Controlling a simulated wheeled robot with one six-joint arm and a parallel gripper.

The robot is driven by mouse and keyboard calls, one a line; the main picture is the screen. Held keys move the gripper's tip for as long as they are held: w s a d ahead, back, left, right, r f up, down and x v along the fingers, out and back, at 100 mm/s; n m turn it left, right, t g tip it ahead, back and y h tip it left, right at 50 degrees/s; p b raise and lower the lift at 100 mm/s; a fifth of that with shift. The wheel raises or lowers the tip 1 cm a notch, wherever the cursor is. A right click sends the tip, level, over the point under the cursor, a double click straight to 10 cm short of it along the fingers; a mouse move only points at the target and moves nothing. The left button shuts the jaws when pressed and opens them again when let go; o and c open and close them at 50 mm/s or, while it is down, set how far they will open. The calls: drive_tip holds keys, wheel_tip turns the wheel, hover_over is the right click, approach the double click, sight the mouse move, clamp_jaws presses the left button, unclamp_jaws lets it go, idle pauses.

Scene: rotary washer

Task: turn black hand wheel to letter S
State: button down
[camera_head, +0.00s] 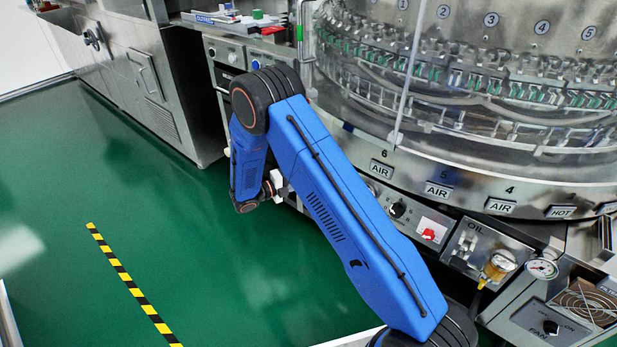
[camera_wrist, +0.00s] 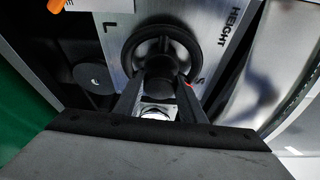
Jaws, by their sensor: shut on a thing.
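The black hand wheel (camera_wrist: 162,31) is in the upper middle of the wrist view, on a light metal plate. The plate carries the letter L (camera_wrist: 110,27) at the left, the word HEIGHT (camera_wrist: 235,20) at the right, and the letter S (camera_wrist: 201,80) at the lower right of the wheel. My gripper (camera_wrist: 161,80) reaches up from below with one finger on each side of the wheel's hub, shut on the wheel. A small red mark shows beside the right finger, near the S.
A dark round knob (camera_wrist: 93,76) and an orange part (camera_wrist: 58,5) lie left of the plate. In the head view, the washer's panel with a black knob (camera_head: 397,209) and a red switch (camera_head: 429,233) runs right of my arm.

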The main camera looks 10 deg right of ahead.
drive_tip(key=shift+a, duration=0.1)
drive_tip(key=c, duration=1.2)
unclamp_jaws()
drive_tip(key=shift+o, duration=0.2)
drive_tip(key=shift+a, duration=0.1)
drive_tip(key=v, duration=1.7)
drive_tip(key=shift+s+a, duration=0.1)
